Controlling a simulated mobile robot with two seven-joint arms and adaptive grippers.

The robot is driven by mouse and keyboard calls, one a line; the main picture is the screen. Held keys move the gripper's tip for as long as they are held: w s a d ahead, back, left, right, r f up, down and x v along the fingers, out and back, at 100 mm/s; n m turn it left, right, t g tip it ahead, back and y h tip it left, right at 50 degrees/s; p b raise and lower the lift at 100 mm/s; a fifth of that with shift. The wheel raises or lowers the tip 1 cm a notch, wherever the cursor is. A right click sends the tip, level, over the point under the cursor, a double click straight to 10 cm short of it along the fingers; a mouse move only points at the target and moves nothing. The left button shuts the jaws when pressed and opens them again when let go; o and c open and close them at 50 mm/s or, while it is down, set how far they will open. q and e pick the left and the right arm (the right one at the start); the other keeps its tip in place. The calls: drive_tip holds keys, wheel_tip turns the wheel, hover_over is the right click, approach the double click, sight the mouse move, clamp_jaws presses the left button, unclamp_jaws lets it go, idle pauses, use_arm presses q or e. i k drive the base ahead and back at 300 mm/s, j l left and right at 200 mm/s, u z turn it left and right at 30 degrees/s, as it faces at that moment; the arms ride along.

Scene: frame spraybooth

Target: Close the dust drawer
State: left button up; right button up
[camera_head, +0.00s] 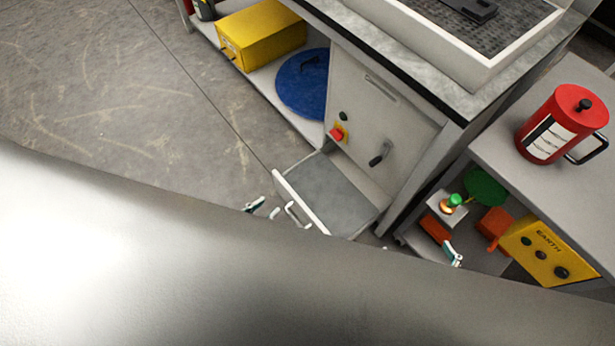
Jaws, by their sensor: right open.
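The dust drawer (330,189) is pulled out from the lower front of a grey cabinet (375,125). It is a shallow grey tray with a white front and a bar handle (292,214). My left gripper (264,209) shows only as small white and teal tips just left of the handle, apart from it in the picture; its opening cannot be judged. My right gripper (420,252) shows only as tips right of the drawer, spread apart and open, with nothing seen between them. A large grey part of my own body hides the rest of both grippers.
A yellow box (262,37) and a blue disc (303,84) lie on the low shelf left of the cabinet. At right, a table holds a red pot (562,122), with a yellow EARTH box (545,250) below. Floor left of the drawer is clear.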

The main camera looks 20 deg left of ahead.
sight(329, 192)
drive_tip(key=k+l+u, duration=0.15)
drive_tip(key=l+u, duration=0.25)
drive_tip(key=k+l+u, duration=0.15)
drive_tip(key=u, duration=0.25)
drive_tip(key=k+j+z, duration=0.25)
drive_tip(key=j, duration=0.2)
drive_tip(key=k+j+z, duration=0.25)
drive_tip(key=i+l+z, duration=0.25)
drive_tip(key=k+j, duration=0.05)
